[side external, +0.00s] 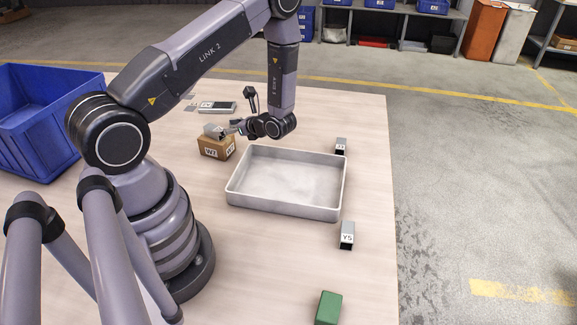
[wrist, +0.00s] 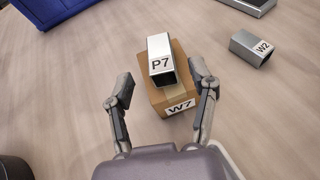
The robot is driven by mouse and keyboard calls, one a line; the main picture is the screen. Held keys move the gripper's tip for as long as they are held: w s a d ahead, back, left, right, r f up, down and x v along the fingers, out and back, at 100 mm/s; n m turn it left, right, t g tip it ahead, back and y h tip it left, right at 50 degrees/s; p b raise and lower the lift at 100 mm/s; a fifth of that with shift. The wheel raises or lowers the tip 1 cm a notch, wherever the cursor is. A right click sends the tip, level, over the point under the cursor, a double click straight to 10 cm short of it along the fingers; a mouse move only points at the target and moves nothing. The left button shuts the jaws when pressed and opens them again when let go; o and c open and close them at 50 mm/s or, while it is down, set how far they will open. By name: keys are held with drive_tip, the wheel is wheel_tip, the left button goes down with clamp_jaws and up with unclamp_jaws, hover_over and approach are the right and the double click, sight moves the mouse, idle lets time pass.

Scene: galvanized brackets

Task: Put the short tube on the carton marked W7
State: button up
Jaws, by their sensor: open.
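A short grey metal tube marked P7 (wrist: 161,62) lies on top of the brown carton marked W7 (wrist: 178,107), its open end facing my wrist camera. In the side view the tube (side external: 213,131) sits on the carton (side external: 216,147), left of the white tray. My gripper (wrist: 161,80) is open, with one finger on each side of the tube and carton. Gaps show between the fingers and the tube. In the side view my gripper (side external: 238,128) is at the carton, and its fingers are small and partly hidden.
Another tube marked W2 (wrist: 254,48) lies to the right. A white tray (side external: 285,202) stands beside the carton. Two small marked pieces, one (side external: 341,146) and another (side external: 347,236), stand right of it. A blue crate (side external: 45,115) is at left, a green block (side external: 328,308) in front.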

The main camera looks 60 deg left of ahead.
drive_tip(key=v, duration=0.6)
drive_tip(key=shift+d, duration=0.1)
drive_tip(key=s+d+r+n+t+h, duration=0.1)
drive_tip(key=s+d+r+n+h, duration=0.2)
drive_tip(key=r, duration=0.6)
drive_tip(key=d+r+n+t+h, duration=0.1)
drive_tip(key=d+r+n+h, duration=0.3)
drive_tip(key=r, duration=0.5)
drive_tip(key=s+d+r+n+t+h, duration=0.5)
drive_tip(key=s+d+r+t, duration=0.4)
drive_tip(key=s+d+r, duration=0.2)
drive_tip(key=shift+d+r+n+h, duration=0.3)
drive_tip(key=shift+d+r+n, duration=0.2)
drive_tip(key=shift+d+n, duration=0.2)
